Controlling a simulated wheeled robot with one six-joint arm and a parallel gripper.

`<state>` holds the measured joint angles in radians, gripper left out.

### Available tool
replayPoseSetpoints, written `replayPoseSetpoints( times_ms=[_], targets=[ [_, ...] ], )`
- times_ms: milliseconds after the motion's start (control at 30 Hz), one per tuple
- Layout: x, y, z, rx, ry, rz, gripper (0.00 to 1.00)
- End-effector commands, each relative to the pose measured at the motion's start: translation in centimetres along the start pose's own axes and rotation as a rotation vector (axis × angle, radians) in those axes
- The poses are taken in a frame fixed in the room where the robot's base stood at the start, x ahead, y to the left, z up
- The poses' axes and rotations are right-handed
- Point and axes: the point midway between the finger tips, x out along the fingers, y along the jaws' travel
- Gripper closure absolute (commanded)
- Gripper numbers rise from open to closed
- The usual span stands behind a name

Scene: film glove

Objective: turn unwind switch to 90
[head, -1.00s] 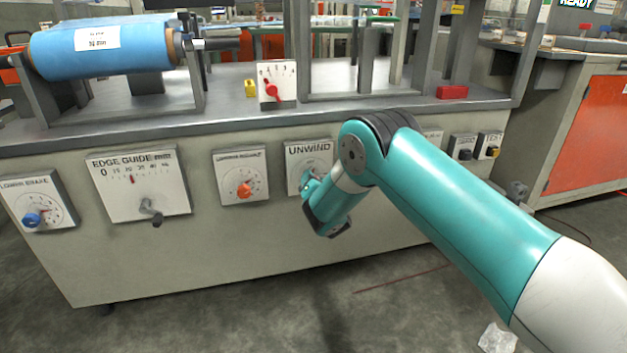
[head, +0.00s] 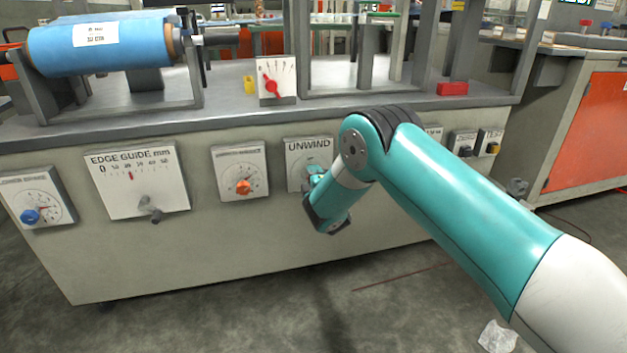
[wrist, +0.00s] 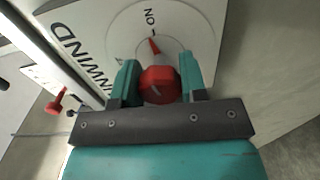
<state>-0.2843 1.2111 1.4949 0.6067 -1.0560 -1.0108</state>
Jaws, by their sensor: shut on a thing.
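The unwind switch panel (head: 297,150) is on the machine's front, partly hidden behind my arm in the head view. In the wrist view the white UNWIND panel (wrist: 105,40) shows a round dial plate with the word ON and a red pointer (wrist: 154,46). The red knob (wrist: 158,85) sits between the two teal fingers of my gripper (wrist: 158,80). My gripper is shut on it. The pointer sits close to the ON mark. In the head view my gripper's fingertips and the knob are mostly hidden by my wrist.
Left of the unwind panel are a panel with an orange knob (head: 243,187), the edge guide panel (head: 135,185) with its crank, and a panel with a blue knob (head: 30,215). A red-lever gauge (head: 275,82) and blue roll (head: 100,55) are above. Floor in front is open.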

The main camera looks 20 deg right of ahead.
Motion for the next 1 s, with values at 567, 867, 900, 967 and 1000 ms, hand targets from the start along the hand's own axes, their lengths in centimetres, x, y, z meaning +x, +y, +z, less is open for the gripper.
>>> replayPoseSetpoints(
  times_ms=[567, 867, 900, 967, 1000],
  targets=[
    [-0.07, -0.19, -0.09, 0.219, 0.002, -0.003, 0.84],
    [-0.07, -0.19, -0.09, 0.225, 0.002, -0.003, 0.84],
    [-0.07, -0.2, -0.09, 0.225, 0.002, -0.003, 0.84],
    [-0.08, -0.2, -0.09, 0.225, 0.002, -0.003, 0.84],
    [-0.08, -0.2, -0.1, 0.225, 0.002, -0.003, 0.56]
  ],
)
